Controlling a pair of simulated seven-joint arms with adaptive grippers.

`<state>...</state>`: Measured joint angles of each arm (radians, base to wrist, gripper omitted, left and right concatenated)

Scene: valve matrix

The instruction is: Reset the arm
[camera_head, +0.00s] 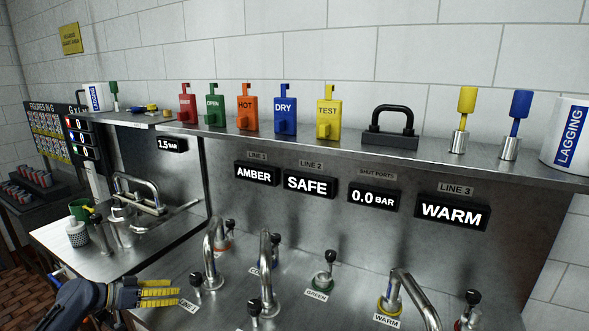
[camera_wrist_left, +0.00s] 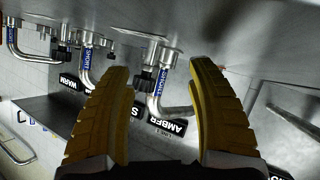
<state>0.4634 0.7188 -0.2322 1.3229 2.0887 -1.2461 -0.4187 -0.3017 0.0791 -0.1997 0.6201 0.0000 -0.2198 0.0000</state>
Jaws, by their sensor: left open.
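My left gripper (camera_head: 158,293) is at the lower left in the head view, with yellow ridged fingers pointing right over the front of the steel counter. In the left wrist view its two yellow fingers (camera_wrist_left: 165,115) stand apart with nothing between them, so it is open and empty. Beyond it in the head view, steel spouts (camera_head: 266,270) and black-knobbed levers (camera_head: 330,266) stand on the counter. The left wrist view is upside down and shows the spouts (camera_wrist_left: 158,85) and the AMBER display (camera_wrist_left: 166,126) beyond the fingers. My right gripper is not in view.
A steel shelf (camera_head: 350,152) carries coloured tags, such as the red one (camera_head: 187,105), a black handle (camera_head: 390,128) and LAGGING rolls (camera_head: 567,138). Displays read AMBER, SAFE, 0.0 BAR and WARM (camera_head: 452,212).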

